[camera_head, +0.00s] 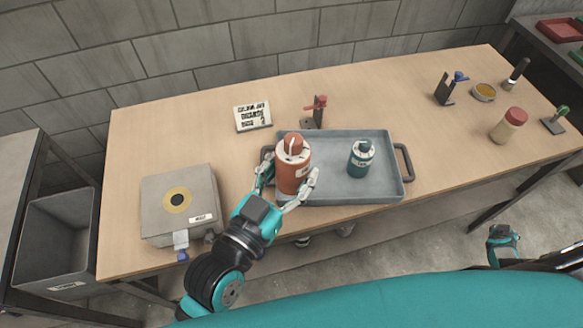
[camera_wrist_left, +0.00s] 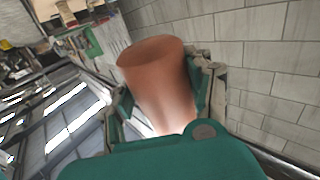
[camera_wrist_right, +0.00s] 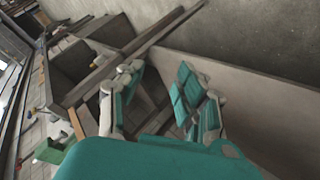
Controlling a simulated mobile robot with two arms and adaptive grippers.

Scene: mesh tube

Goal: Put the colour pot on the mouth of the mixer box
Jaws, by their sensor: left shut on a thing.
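The orange-brown colour pot (camera_head: 291,176) has a white collar and a rounded cap, and stands nearly upright in my left gripper (camera_head: 287,181). The fingers close on its sides; its smooth body and flat end fill the left wrist view (camera_wrist_left: 155,75). It appears above the left end of the tray, and no tray shows around it in the left wrist view. The grey mixer box (camera_head: 155,217) is to its left, with a yellow-ringed dark mouth (camera_head: 177,200) on top. My right gripper (camera_wrist_right: 158,100) is open and empty, away from the table.
The blue-grey tray (camera_head: 330,193) holds a teal pot (camera_head: 360,162). A printed card (camera_head: 253,116) and a red-topped clamp (camera_head: 315,112) stand behind it. A red-lidded jar (camera_head: 508,126) and small stands are at the right. Bare table lies between the box and tray.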

